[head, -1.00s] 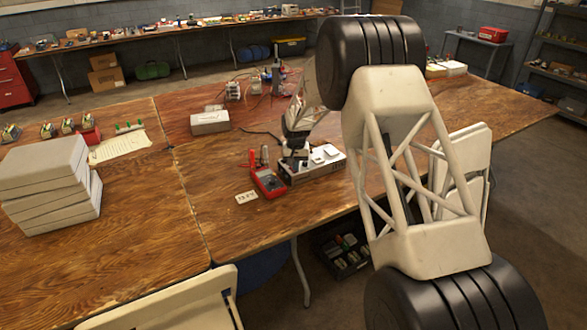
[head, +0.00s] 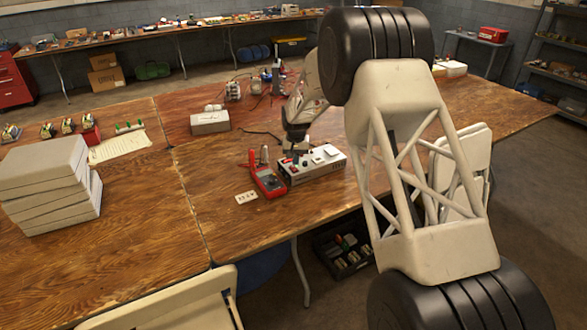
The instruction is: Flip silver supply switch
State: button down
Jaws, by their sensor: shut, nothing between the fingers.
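A white supply box (head: 325,168) with small dark and red parts on its top and front stands near the front edge of the wooden table. The silver switch is too small to tell apart at this size. My gripper (head: 297,158) points down at the left rear part of the box, close over its top. It is shut and empty. I cannot tell whether its tips touch the box. The gripper hides part of the box's rear left side.
A grey-white block (head: 209,123) stands behind. Stacked pale cases (head: 45,180) stand at the left. Bare wood (head: 215,165) lies between.

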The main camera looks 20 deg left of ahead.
aim_at(296, 170)
jog(key=shift+r, duration=1.9)
jog(key=s+d+r, duration=0.4)
jog(key=d+r, duration=0.4)
jog(key=s+d+r, duration=0.5)
jog(key=d+r, duration=0.3)
jog(key=s+d+r+m+t, duration=0.1)
jog(key=s+d+r, duration=0.4)
jog(key=s+d, duration=0.2)
jog(key=s+d+r+m, duration=0.1)
jog(key=s+d+r, duration=0.3)
jog(key=s+d, duration=0.25)
jog(key=s+d+r+t, duration=0.1)
jog(key=s+d, duration=0.4)
jog(key=s, duration=0.4)
jog(key=s+d+r, duration=0.2)
jog(key=s+d, duration=0.3)
jog(key=s, duration=0.4)
jog(key=s+d+f, duration=0.2)
jog(key=s, duration=0.7)
jog(key=s+d+f+m, duration=0.1)
jog(key=s+d+f, duration=0.1)
jog(key=s, duration=0.7)
jog(key=shift+d+t, duration=0.3)
jog(key=shift+d, duration=0.5)
